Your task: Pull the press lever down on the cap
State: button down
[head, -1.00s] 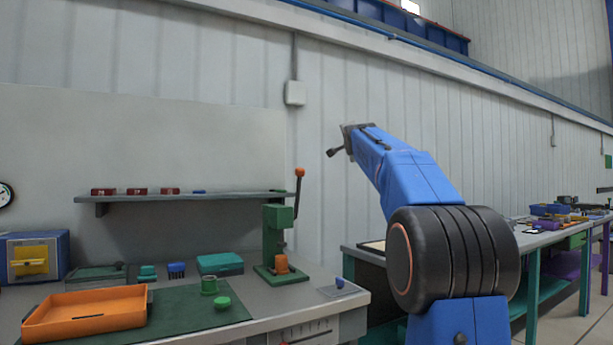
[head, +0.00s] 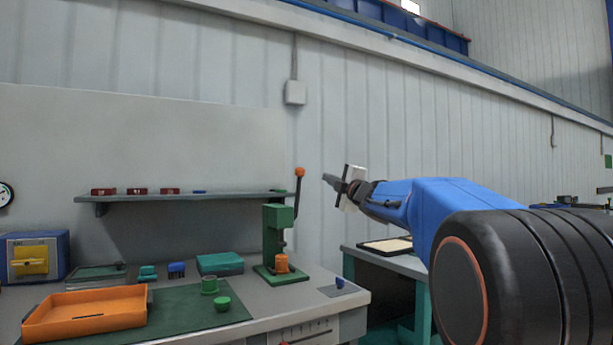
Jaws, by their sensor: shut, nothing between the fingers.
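The green press (head: 273,235) stands upright at the right part of the workbench. Its lever (head: 297,196) points up from the press head and ends in an orange knob (head: 299,172). An orange cap (head: 281,263) sits on the press base under the ram. My gripper (head: 328,180) is shut and empty, a little to the right of the lever and at about knob height in the picture. It looks apart from the lever, though its distance in depth is hard to tell.
A shelf (head: 180,197) with small red boxes hangs behind. A small blue knob (head: 339,283) is near the bench's right end.

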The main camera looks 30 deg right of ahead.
jog(key=a+f+n, duration=0.1)
jog(key=n, duration=0.1)
send_near(302, 169)
jog(key=shift+y, duration=0.4)
jog(key=x, duration=0.4)
jog(key=f+x, duration=0.1)
jog(key=x, duration=0.1)
jog(key=shift+w+d, duration=0.25)
jog(key=shift+w, duration=0.1)
jog(key=shift+r, duration=0.1)
jog(key=x, duration=0.4)
jog(key=shift+r, duration=0.45)
